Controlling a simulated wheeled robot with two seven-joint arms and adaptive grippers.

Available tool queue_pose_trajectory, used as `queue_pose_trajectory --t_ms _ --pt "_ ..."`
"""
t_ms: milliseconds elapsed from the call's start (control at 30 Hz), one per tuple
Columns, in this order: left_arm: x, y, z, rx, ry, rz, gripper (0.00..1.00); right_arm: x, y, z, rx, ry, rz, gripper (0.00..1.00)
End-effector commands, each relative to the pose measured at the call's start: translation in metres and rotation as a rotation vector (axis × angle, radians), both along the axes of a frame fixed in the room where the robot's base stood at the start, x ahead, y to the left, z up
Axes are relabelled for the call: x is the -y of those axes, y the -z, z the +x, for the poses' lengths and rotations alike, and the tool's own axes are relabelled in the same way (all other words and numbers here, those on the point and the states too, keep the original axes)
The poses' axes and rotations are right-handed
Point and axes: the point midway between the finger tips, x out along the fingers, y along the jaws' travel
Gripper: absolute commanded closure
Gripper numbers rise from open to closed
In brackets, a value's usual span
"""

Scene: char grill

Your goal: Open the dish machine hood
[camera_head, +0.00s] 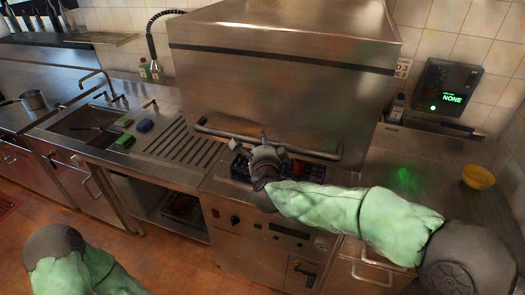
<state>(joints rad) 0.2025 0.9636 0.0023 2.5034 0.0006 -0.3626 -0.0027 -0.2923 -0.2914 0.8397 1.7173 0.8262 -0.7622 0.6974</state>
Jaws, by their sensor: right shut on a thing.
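The dish machine hood (290,85) is a large steel box in the middle of the view. A long bar handle (312,152) runs across its lower front. My right gripper (264,142) is at the middle of this bar and shut on it; its fingers are partly hidden by the wrist. Below the bar a narrow dark gap with some coloured items shows at the machine's front. The machine's lower body (255,235) carries a control panel. My left arm shows at the bottom left, and its gripper is out of the frame.
A sink (85,125) with a tap and a ridged drainboard (190,146) lies left of the machine. On the right counter stands a yellow bowl (478,177). A wall display (447,88) hangs above it.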

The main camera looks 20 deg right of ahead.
Motion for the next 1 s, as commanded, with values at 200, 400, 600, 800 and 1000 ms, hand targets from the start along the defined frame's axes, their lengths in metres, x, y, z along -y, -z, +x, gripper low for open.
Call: queue_pose_trajectory --t_ms 200,400,600,800,1000 --pt "0.0 -0.023 0.0 0.0 0.0 0.0 1.0 0.001 -0.036 0.0 0.006 0.002 0.003 1.0" --pt "0.0 -0.029 0.0 0.0 0.0 0.0 1.0 0.001 -0.045 0.0 0.003 0.003 0.003 1.0" --pt "0.0 -0.029 0.0 0.0 0.0 0.0 1.0 0.001 -0.046 0.0 0.003 0.003 0.002 1.0" --pt "0.0 -0.029 0.0 0.0 0.0 0.0 1.0 0.001 -0.045 0.0 0.003 0.003 0.002 1.0" --pt "0.0 -0.029 0.0 0.0 0.0 0.0 1.0 0.001 -0.045 0.0 0.002 0.001 0.001 0.41"
